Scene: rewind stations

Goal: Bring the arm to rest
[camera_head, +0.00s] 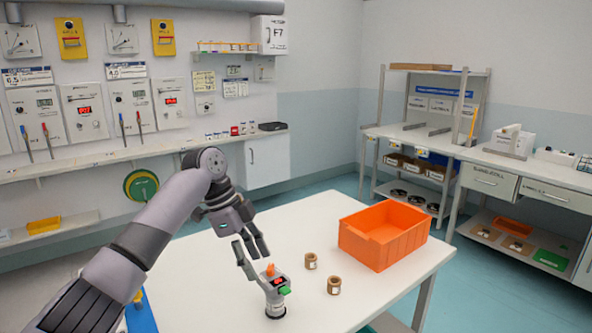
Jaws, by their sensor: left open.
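My left arm comes in from the lower left. Its gripper (259,268) is open above the white table (215,275), pointing down and to the right. A small grey device (276,303) with an orange top, a dark red-lit display and a green part stands upright on the table just beyond the fingertips. The fingers overlap its upper left edge in the picture; I cannot tell whether they touch it. Nothing shows between the fingers. My right gripper is not in view.
Two brown spools (310,261) (334,286) stand right of the device. An orange bin (385,237) sits at the table's right side. The tabletop's front right is clear. A wall shelf (110,157) runs behind, and a workbench (430,142) stands at the right.

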